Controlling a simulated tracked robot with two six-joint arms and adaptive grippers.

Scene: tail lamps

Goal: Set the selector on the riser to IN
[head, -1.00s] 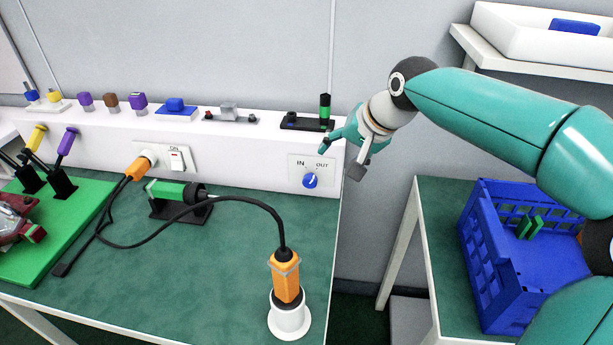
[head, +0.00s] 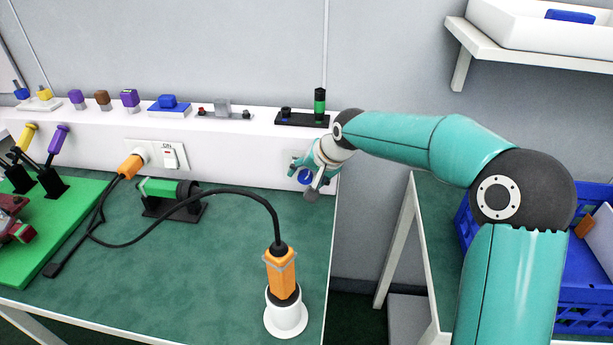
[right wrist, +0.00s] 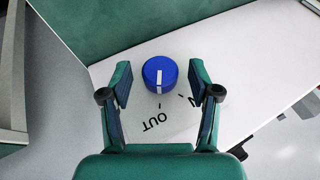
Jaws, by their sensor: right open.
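The selector is a blue round knob (head: 305,177) with a white pointer line, on the right end of the white riser (head: 230,150). In the right wrist view the knob (right wrist: 160,72) has its line aimed at the OUT mark (right wrist: 158,122). The IN mark (right wrist: 212,95) is partly hidden by a finger. My right gripper (head: 303,182) is at the knob and hides much of its plate. In the right wrist view its open fingers (right wrist: 160,80) stand on either side of the knob, with gaps on both sides. My left gripper is not in view.
An orange lamp (head: 281,272) stands in a white holder on the green bench, its black cable arching left. A black block with a green cylinder (head: 319,102) sits on the riser above the selector. A blue crate (head: 585,300) is at right, behind my right arm.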

